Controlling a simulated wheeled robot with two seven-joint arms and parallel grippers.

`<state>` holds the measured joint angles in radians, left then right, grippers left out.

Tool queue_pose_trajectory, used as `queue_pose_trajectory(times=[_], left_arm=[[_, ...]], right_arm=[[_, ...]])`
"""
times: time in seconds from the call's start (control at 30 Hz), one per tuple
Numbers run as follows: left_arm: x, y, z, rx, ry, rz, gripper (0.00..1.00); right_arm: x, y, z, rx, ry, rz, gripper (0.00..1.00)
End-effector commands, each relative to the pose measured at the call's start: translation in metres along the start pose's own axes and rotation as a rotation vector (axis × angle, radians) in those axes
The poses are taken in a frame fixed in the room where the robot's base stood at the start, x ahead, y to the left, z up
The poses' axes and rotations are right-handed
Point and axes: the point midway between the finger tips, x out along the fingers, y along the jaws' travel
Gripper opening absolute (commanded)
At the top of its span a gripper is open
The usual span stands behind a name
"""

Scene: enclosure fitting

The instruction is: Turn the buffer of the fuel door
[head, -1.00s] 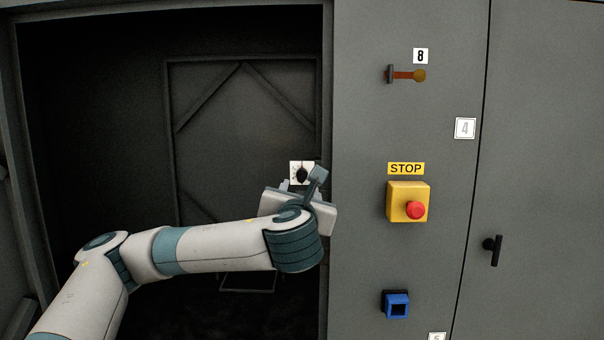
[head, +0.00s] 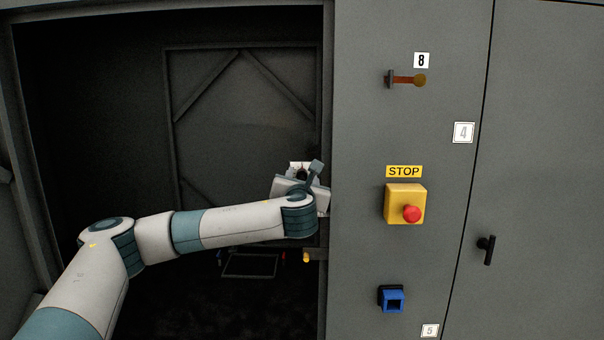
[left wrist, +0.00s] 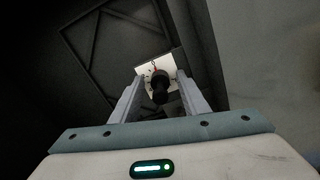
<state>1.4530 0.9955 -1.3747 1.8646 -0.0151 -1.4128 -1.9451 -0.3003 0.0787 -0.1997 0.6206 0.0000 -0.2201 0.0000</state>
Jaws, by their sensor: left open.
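The buffer shows in the left wrist view as a dark round knob (left wrist: 160,87) on a white plate (left wrist: 155,66) with a red mark. In the head view the white plate (head: 300,166) is mostly hidden behind my left gripper (head: 300,178), inside the dark recess near its right edge. In the left wrist view my left gripper (left wrist: 160,97) is open, with its two fingers on either side of the knob. I cannot tell whether the fingers touch it. My right gripper is not in view.
Right of the recess, the grey panel carries a yellow box with a red stop button (head: 411,214), a blue square fitting (head: 392,299) and an orange-brown lever (head: 405,79). A black door handle (head: 487,250) is further right. The recess edge is close to my left gripper.

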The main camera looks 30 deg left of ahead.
Motion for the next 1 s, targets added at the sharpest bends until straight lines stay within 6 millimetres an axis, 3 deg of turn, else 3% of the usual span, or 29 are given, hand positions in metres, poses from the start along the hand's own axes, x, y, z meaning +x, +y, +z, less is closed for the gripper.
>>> queue_pose_trajectory(times=[0.3, 0.47, 1.0], left_arm=[[0.0012, -0.0002, -0.0004, 0.0, 0.0, 0.0, 0.39], [0.0011, -0.0001, -0.0003, 0.0, 0.0, 0.0, 0.01], [0.001, -0.0007, -0.0025, -0.088, 0.0, -0.001, 0.0]], right_arm=[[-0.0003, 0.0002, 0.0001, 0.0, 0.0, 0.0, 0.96], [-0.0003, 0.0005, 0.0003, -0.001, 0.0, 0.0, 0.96], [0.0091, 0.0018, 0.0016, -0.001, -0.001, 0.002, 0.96]])
